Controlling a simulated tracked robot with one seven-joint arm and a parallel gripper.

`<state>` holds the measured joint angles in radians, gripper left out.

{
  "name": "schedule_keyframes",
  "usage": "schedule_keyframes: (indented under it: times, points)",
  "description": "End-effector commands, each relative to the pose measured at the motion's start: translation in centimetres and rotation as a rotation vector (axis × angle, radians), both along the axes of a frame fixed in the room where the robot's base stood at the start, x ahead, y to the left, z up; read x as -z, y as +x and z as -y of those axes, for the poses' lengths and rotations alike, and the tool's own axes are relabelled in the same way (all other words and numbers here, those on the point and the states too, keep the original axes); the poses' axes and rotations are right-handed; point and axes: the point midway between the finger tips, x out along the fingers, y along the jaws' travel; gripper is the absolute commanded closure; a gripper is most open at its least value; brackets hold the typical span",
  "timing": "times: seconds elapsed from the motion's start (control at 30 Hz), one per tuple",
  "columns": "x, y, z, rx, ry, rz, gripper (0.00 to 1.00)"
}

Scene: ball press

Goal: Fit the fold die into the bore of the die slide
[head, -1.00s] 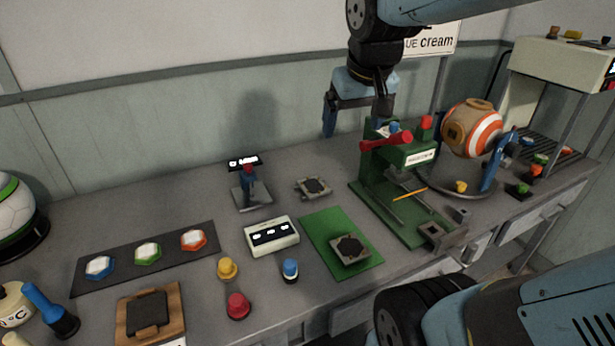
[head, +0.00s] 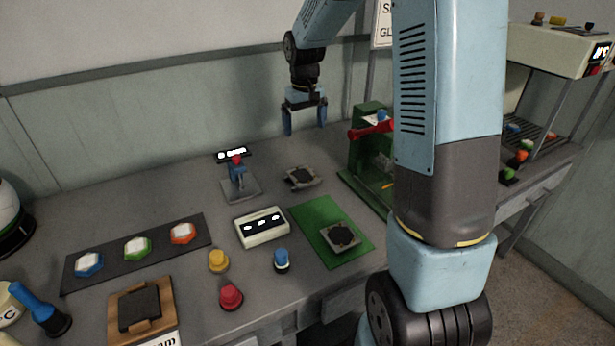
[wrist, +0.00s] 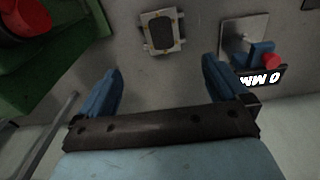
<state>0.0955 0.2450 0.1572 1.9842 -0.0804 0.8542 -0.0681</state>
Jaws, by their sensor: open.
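My gripper (head: 305,122) is open and empty, pointing down above the back of the bench. In the wrist view my gripper (wrist: 162,75) has its fingers spread wide. Beyond them lies a square grey plate with a dark insert (wrist: 162,33); the same plate (head: 303,178) shows in the head view, below the gripper and apart from it. A similar plate with a dark insert (head: 341,237) lies on the green mat. I cannot tell which piece is the fold die. The press's front, where a grey block with a square opening showed earlier, is hidden behind my arm.
The green press (head: 365,150) with its red handle (head: 371,130) stands right of the gripper. A small stand with a red knob (head: 238,175) is to the left. A display box (head: 262,228) and the green mat (head: 325,225) lie nearer the front.

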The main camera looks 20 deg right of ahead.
Motion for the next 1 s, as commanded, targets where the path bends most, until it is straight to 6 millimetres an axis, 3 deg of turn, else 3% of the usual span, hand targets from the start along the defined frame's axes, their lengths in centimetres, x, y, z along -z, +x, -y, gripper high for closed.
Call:
schedule_keyframes:
  times: [0.1,0.3,0.47,0.8,1.0]
  points:
    - [2.8,2.0,0.1,-0.010,0.008,-0.033,0.00]
    - [5.3,3.6,0.1,-0.021,0.017,-0.059,0.00]
    - [6.7,3.9,0.1,-0.023,0.018,-0.068,0.00]
    - [12.2,3.8,0.1,-0.023,0.019,-0.067,0.00]
    - [14.1,3.8,0.1,-0.022,0.019,-0.065,0.00]
